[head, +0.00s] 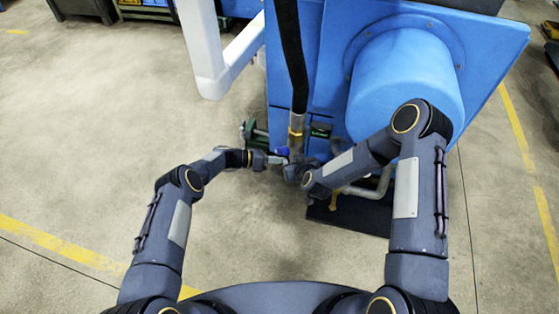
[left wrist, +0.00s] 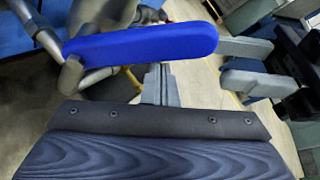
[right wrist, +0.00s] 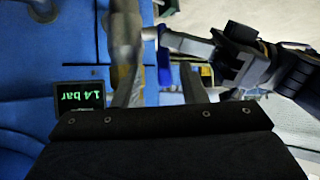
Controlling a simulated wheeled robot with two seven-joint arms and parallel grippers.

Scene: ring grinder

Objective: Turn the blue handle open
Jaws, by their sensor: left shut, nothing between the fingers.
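The blue handle (left wrist: 140,45) shows large in the left wrist view, its grey pivot end at the left. It is small in the head view (head: 282,151), beside the pipe. My left gripper (head: 274,159) is shut and empty close to the handle; its fingertips (left wrist: 160,70) appear just below the handle in the left wrist view. My right gripper (right wrist: 158,85) is open. In the right wrist view the handle (right wrist: 164,62) appears between its fingers, edge-on; I cannot tell how deep. In the left wrist view the right gripper's spread fingers (left wrist: 250,64) are off the handle's free end.
A metal pipe (right wrist: 122,35) with a brass-coloured fitting (head: 296,131) runs down the blue machine (head: 400,85). A display reading 1.4 bar (right wrist: 80,97) is beside it. The two grippers are very close together. A white frame (head: 215,70) stands at the left; open floor lies left.

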